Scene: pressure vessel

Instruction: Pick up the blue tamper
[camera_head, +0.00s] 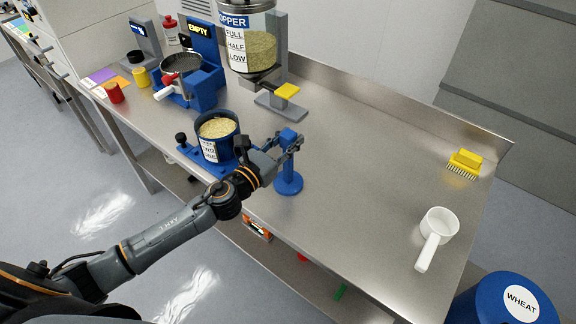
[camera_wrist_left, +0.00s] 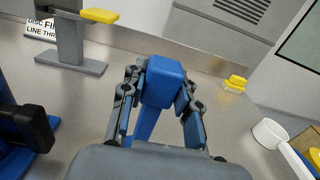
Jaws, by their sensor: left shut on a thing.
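The blue tamper (camera_head: 289,181) stands upright on the steel bench, its round base down and its block-shaped handle up. My left gripper (camera_head: 290,145) is shut around the top of the tamper. In the left wrist view, the blue handle block (camera_wrist_left: 163,82) sits between the two fingers of the left gripper (camera_wrist_left: 160,95). The tamper's base is hidden in that view. In the head view the base appears to be on or very near the bench; I cannot tell whether it touches. My right gripper is not in view.
A blue pot of grain (camera_head: 218,130) stands left of the tamper. A hopper (camera_head: 250,45) on a grey stand (camera_head: 280,107) is behind. A yellow brush (camera_head: 464,163) and white scoop (camera_head: 438,228) lie at right. The bench (camera_head: 365,170) between is clear. A blue wheat drum (camera_head: 480,300) stands at front right.

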